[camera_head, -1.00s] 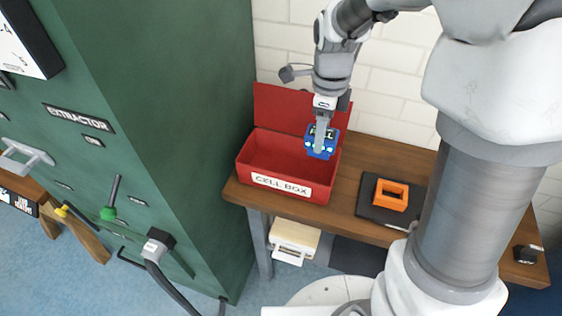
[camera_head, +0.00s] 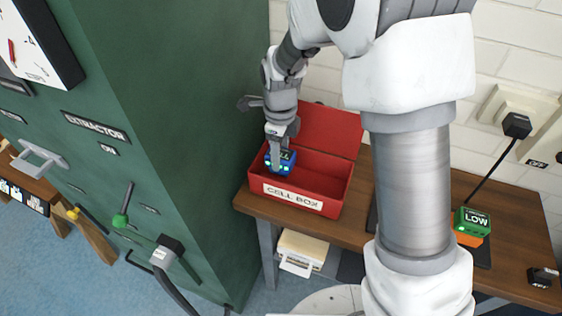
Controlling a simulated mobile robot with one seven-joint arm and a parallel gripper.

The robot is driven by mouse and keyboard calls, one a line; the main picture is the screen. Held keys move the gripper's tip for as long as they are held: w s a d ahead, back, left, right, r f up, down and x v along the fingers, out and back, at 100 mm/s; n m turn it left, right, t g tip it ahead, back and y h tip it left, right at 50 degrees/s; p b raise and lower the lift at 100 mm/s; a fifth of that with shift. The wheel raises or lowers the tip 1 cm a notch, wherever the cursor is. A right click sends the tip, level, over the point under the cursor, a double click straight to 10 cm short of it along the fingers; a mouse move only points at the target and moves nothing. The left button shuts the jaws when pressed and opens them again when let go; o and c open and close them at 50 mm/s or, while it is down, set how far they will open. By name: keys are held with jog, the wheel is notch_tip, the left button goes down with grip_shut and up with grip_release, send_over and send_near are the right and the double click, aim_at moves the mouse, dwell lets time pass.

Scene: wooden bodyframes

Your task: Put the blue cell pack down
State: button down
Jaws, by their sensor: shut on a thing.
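The blue cell pack (camera_head: 287,167) is a small blue block with lit spots, held upright at the left end of the red cell box (camera_head: 330,199). My gripper (camera_head: 278,158) is shut on it from above. The pack appears to be within the box's opening, near the left wall. The front wall hides the box floor, so I cannot tell whether the pack touches it. The box lid stands open at the back. The box is otherwise empty where I can see in.
The green extractor cabinet (camera_head: 165,110) stands close at left. My arm hides the table's middle.

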jog(key=shift+f, duration=1.8)
jog(key=shift+f, duration=0.1)
jog(key=shift+f, duration=0.15)
jog(key=shift+c, duration=0.9)
grip_release()
jog(key=shift+r, duration=0.2)
